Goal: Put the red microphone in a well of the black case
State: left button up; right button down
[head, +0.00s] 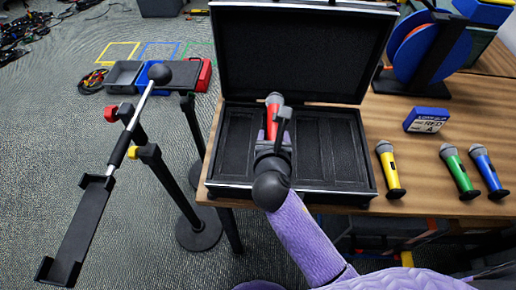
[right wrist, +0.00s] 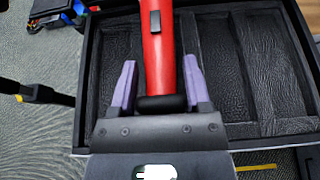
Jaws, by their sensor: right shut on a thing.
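The red microphone (head: 272,121) has a grey head and is over the left part of the open black case (head: 368,186). In the right wrist view its red body (right wrist: 158,48), with a dark switch and black end, lies between the purple fingers. My right gripper (head: 273,138) is shut on it; the gripper also shows in the right wrist view (right wrist: 160,82). The case has several long dark wells, seen empty to the right of the microphone. I cannot tell whether the microphone touches the well floor. My left gripper is not in view.
The raised case lid (head: 300,50) closes off the back. A black stand (head: 165,170) is at left.

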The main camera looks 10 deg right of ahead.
notch_tip(320, 180, down, 6)
jog(key=b, duration=0.3)
jog(key=shift+r, duration=0.2)
jog(key=shift+f, duration=0.6)
jog(key=shift+c, duration=0.3)
grip_release()
